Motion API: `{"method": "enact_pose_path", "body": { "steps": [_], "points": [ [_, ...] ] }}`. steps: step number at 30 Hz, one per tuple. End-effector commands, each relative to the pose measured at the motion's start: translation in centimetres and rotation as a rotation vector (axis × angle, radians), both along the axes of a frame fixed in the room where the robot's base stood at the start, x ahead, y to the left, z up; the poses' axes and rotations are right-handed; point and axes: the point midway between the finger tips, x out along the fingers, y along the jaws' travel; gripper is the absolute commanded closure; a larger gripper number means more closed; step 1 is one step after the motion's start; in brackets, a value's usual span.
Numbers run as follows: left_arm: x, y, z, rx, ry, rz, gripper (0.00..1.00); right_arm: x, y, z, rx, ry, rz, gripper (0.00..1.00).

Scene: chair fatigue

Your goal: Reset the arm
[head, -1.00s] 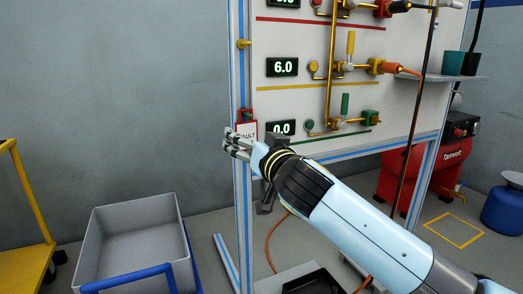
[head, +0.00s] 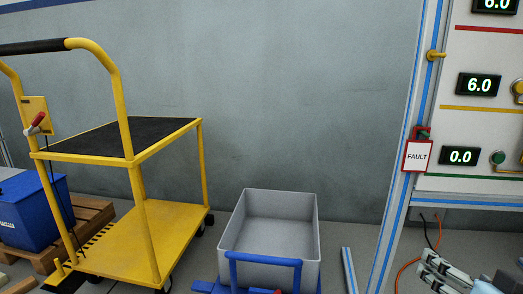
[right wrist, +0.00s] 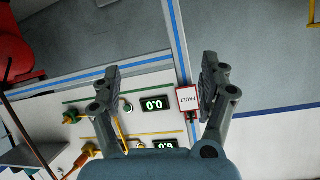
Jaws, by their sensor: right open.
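My right gripper (head: 437,272) shows at the lower right of the head view, below the panel's lower edge. In the right wrist view my right gripper (right wrist: 160,85) has its two fingers spread wide apart, with nothing held between them. The red-framed FAULT tag (head: 417,155) hangs on the panel's left post, above the gripper in the head view. In the right wrist view the FAULT tag (right wrist: 187,98) appears upside down beside the right-hand finger; I cannot tell whether they touch. My left gripper is not in view.
The panel (head: 480,130) has displays reading 6.0 and 0.0 (head: 460,156). A grey bin (head: 268,232) on a blue frame stands left of the post. A yellow cart (head: 140,160) and a blue crate (head: 35,212) stand farther left. The wall between cart and panel is clear.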

Motion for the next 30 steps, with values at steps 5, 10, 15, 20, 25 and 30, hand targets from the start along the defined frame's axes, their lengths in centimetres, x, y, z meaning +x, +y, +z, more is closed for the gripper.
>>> {"method": "enact_pose_path", "body": {
  "steps": [5,10,15,20,25,30],
  "points": [
    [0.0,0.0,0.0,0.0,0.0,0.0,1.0,-9.0,0.8,-9.8,0.006,0.457,0.021,0.22],
    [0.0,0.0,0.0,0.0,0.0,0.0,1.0,-16.4,3.4,-14.8,0.012,0.806,0.18,0.22],
    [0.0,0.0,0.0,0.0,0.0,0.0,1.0,-21.0,6.1,-16.7,-0.017,1.046,0.454,0.22],
    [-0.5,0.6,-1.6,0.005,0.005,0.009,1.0,-21.7,5.4,-18.3,-0.054,1.069,0.488,0.22],
    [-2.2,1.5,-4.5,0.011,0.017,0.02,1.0,-23.3,4.5,-21.2,-0.052,1.08,0.474,0.22],
    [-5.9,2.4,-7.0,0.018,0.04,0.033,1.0,-27.0,3.5,-23.7,-0.047,1.102,0.459,0.22]
  ]
}}
